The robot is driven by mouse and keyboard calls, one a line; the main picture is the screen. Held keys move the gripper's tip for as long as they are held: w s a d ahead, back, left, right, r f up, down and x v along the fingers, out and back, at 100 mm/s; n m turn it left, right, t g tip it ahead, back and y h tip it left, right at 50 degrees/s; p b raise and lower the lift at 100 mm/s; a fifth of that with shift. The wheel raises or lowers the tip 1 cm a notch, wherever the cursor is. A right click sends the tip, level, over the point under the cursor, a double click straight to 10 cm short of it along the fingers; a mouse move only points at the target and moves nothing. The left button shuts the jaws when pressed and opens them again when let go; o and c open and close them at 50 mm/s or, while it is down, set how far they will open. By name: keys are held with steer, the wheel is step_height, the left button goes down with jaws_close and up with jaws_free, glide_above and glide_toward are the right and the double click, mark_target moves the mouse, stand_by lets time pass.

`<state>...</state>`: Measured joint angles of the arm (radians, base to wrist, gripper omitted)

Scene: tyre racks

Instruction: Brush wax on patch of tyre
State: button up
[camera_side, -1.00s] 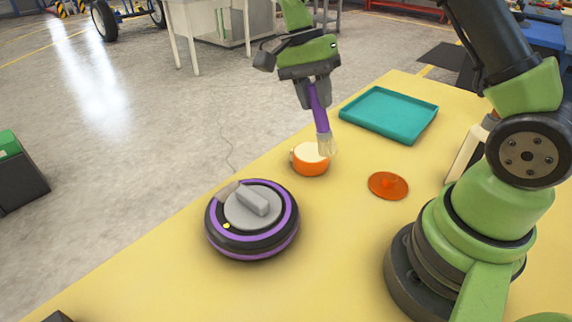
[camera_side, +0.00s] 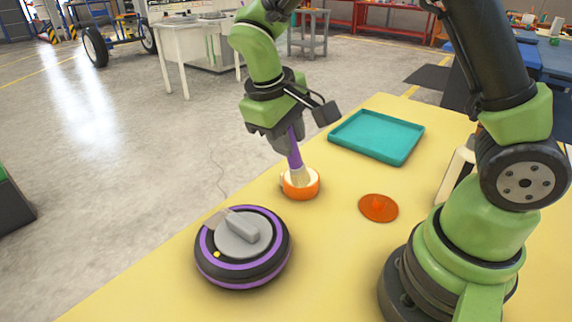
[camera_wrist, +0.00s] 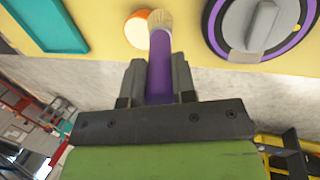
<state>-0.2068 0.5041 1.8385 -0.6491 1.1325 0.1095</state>
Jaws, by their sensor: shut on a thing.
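My gripper (camera_side: 290,140) is shut on the purple handle of a brush (camera_side: 294,158), and the wrist view shows the handle between its two fingers (camera_wrist: 160,85). The brush points down with its pale bristles at the orange wax pot (camera_side: 301,190). The bristle tips overlap the pale wax in the pot; I cannot tell how deep they sit. The tyre (camera_side: 243,265), black with purple bands and a grey hub, lies flat on the yellow table left of the pot. A small grey patch (camera_side: 217,219) shows at its upper left edge, with a yellow dot near it.
An orange lid (camera_side: 378,208) lies on the table right of the pot. A teal tray (camera_side: 376,137) lies farther back, empty. The yellow table (camera_side: 320,255) is clear between the tyre, the lid and my base.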

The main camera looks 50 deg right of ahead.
steer(key=w+a+r+y, duration=0.2)
steer(key=w+a+y, duration=0.1)
steer(key=w+a, duration=0.4)
steer(key=a, duration=0.3)
steer(key=shift+w+a+t, duration=0.15)
steer(key=shift+w+t, duration=0.2)
steer(key=shift+t, duration=0.05)
steer(key=shift+f, duration=2.25)
steer(key=shift+f, duration=0.4)
steer(key=shift+r, duration=0.1)
steer(key=shift+r, duration=2.45)
steer(key=shift+f, duration=0.1)
steer(key=shift+a+f, duration=0.2)
steer(key=shift+f, duration=0.5)
steer(key=shift+a+f, duration=0.2)
steer(key=shift+f, duration=0.45)
steer(key=shift+a+f, duration=0.2)
steer(key=shift+f, duration=0.5)
